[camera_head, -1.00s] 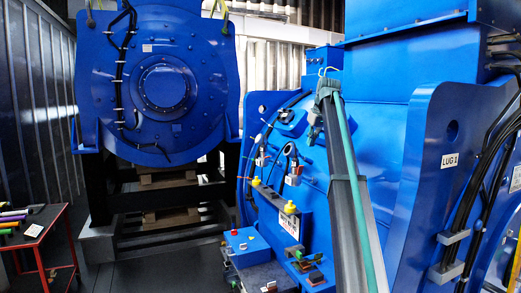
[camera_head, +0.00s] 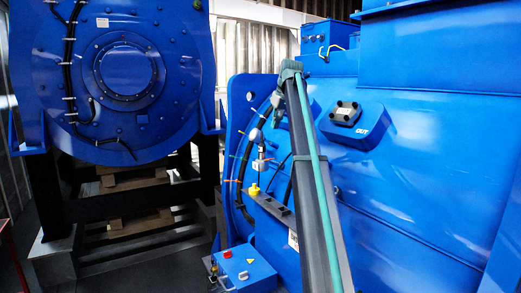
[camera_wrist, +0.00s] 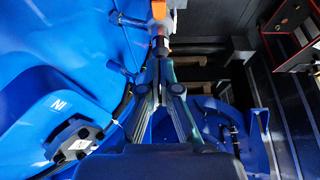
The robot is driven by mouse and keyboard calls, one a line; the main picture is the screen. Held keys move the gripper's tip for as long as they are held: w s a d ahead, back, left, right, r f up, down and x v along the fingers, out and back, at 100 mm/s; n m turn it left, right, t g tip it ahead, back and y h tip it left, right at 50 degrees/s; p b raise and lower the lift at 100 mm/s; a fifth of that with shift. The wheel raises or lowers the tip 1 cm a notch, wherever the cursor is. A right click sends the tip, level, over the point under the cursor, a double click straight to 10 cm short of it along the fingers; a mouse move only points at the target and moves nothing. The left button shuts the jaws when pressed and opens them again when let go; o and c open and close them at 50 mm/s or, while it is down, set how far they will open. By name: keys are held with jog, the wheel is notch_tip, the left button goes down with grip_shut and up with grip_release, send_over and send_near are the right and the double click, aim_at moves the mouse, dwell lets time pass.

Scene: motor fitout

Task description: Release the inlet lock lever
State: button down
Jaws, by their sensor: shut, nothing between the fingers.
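In the wrist view an orange lever (camera_wrist: 158,10) sits on a pale valve at the top edge, partly cut off. A dark collar (camera_wrist: 160,47) is below it. My gripper (camera_wrist: 163,66) is shut and empty, its tips close below the collar; I cannot tell whether they touch. In the head view a valve fitting (camera_head: 259,160) stands on the blue motor, left of my arm; my gripper is not clearly seen there, and I cannot identify the lever.
In the head view a blue box (camera_head: 245,268) stands low by the motor, and the OUT pad (camera_head: 350,120) is right of my arm. Another blue machine (camera_head: 125,70) stands at left. A red-framed bench (camera_wrist: 295,50) is at upper right in the wrist view.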

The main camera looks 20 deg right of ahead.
jog(key=p+x, duration=0.3)
jog(key=x, duration=0.6)
jog(key=shift+w+a+f+p, duration=0.1)
jog(key=shift+w+f+p, duration=0.15)
jog(key=shift+w+p, duration=0.05)
jog(key=f+p, duration=0.1)
jog(key=s+f, duration=0.1)
jog(key=f, duration=0.1)
jog(key=shift+s+f+p, duration=0.1)
jog(key=shift+f+p, duration=0.15)
jog(key=shift+p, duration=0.1)
jog(key=shift+f, duration=0.25)
